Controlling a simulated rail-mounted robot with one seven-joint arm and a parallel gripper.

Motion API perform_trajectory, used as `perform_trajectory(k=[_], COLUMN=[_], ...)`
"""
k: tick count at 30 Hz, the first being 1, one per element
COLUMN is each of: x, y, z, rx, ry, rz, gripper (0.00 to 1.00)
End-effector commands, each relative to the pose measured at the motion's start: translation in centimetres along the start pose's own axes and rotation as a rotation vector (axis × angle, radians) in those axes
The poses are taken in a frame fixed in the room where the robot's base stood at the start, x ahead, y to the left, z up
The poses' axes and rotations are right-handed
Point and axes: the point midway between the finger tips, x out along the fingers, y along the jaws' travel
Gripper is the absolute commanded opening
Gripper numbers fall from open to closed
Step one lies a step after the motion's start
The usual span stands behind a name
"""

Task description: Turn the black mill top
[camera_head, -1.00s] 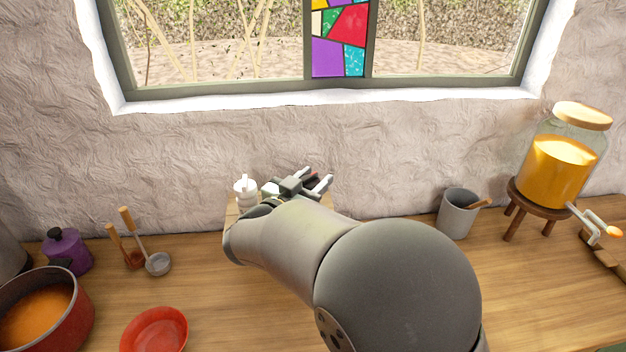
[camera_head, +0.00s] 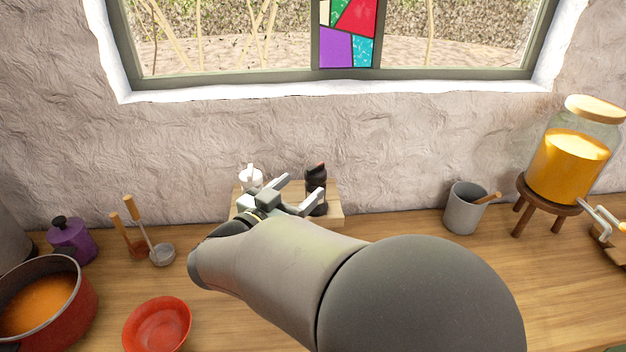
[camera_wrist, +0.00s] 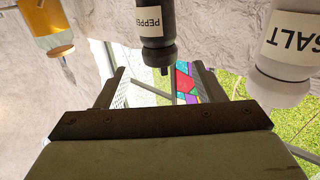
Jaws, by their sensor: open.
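The black mill (camera_head: 316,185) stands upright on a small wooden board (camera_head: 334,212) against the wall, to the right of the white mill (camera_head: 250,177). In the wrist view the black mill (camera_wrist: 155,30) bears a PEPPER label and appears upside down, beyond the fingers near the middle. The white mill (camera_wrist: 285,50) with a SALT label is at the right there. My gripper (camera_head: 300,195) is open and empty, in front of the two mills. One finger overlaps the lower black mill in the head view; I cannot tell whether they touch.
A grey cup with a spoon (camera_head: 463,210) and a juice jar (camera_head: 570,155) on a wooden stand are to the right. A red bowl (camera_head: 157,325), a red pot (camera_head: 75,315), a purple jar (camera_head: 72,242) and ladles (camera_head: 160,253) are left.

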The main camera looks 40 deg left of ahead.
Motion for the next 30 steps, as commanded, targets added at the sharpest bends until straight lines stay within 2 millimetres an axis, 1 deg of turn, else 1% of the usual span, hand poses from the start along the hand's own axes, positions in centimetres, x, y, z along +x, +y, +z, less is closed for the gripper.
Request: perform_trajectory(k=[1,6,9,12,15,18,30], x=[-1.4,-5.3,-7.1,-8.3,-9.1,-9.4,-9.1], y=[-0.1,-0.1,0.0,0.0,0.0,0.0,0.1], z=[0.2,0.2,0.1,0.1,0.0,0.0,-0.1], rx=[0.002,0.000,0.001,0.001,0.001,0.000,0.003], ry=[-0.001,0.000,0.000,0.000,0.000,0.000,-0.001], rz=[-0.004,-0.003,-0.002,-0.001,0.000,0.000,-0.002], gripper=[0.63,0.63,0.63,0.63,0.63,0.63,0.63])
